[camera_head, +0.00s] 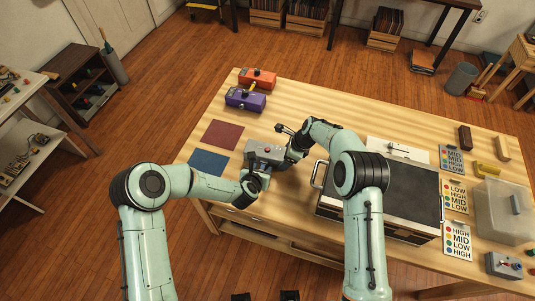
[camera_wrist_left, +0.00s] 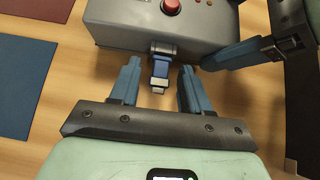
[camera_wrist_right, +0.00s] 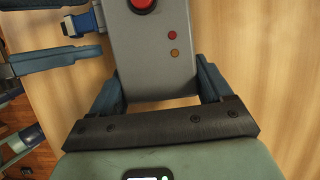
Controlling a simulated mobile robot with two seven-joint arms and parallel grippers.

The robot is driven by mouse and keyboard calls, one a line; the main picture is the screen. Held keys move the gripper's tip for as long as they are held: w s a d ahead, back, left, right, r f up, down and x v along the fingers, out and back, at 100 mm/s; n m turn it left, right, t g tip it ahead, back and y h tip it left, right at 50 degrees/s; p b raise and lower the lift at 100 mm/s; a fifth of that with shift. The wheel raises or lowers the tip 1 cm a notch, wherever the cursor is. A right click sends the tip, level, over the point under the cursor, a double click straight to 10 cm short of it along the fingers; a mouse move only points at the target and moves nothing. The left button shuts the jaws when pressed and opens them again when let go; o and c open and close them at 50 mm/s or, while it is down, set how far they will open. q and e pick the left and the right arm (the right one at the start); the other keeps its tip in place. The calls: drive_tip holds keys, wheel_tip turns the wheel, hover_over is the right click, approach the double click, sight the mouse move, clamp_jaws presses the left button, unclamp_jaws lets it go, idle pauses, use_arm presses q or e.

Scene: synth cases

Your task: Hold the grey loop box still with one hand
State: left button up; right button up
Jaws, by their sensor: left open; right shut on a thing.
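The grey loop box (camera_head: 265,151) sits on the wooden table near its front left part. In the left wrist view the box (camera_wrist_left: 215,28) shows a red button on top and a blue plug (camera_wrist_left: 160,68) at its side. My right gripper (camera_wrist_right: 158,88) is shut on one end of the box, a finger on each side. My left gripper (camera_wrist_left: 158,78) is open, its fingers on either side of the blue plug, with gaps visible. The arms partly hide the box in the head view.
A red mat (camera_head: 222,135) and a blue mat (camera_head: 208,162) lie left of the box. A purple box (camera_head: 240,101) and an orange box (camera_head: 262,77) stand behind. A large black-topped case (camera_head: 410,185) is to the right, with label cards (camera_head: 457,240) beyond it.

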use_arm(q)
clamp_jaws()
drive_tip(key=shift+s, duration=0.1)
drive_tip(key=shift+s+a, duration=0.3)
drive_tip(key=shift+s, duration=0.5)
drive_tip(key=shift+s+a, duration=0.3)
drive_tip(key=shift+s, duration=0.45)
drive_tip(key=shift+s, duration=0.1)
drive_tip(key=shift+a, duration=0.15)
